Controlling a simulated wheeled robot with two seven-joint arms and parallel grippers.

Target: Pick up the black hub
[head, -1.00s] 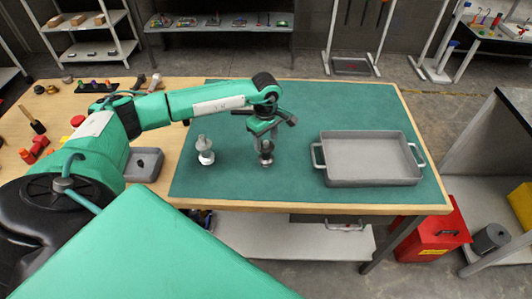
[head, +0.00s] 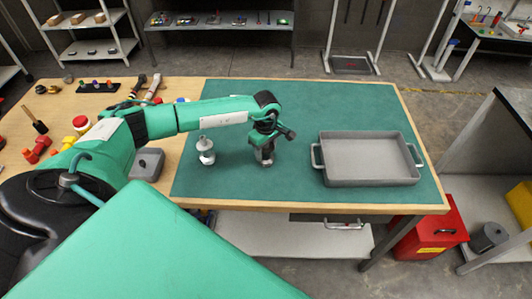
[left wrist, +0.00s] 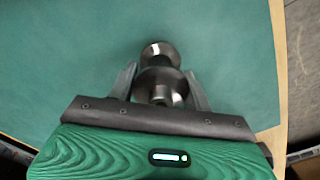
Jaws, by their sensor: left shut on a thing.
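The black hub (left wrist: 161,84) shows in the left wrist view as a dark, shiny, stepped round part between my two fingers. In the head view the hub (head: 267,162) is at the middle of the green mat, mostly hidden by my gripper above it. My left gripper (left wrist: 160,77) is shut on the hub, with one finger on each side. In the head view my left gripper (head: 266,148) points down over the mat. I cannot tell whether the hub still touches the mat. My right gripper is out of view.
A light silver hub-like part (head: 205,151) stands on the mat to the left. A grey tray (head: 370,181) with side handles sits empty at the right. A small grey box (head: 147,165) and several tools lie on the wood at left. The mat between hub and tray is clear.

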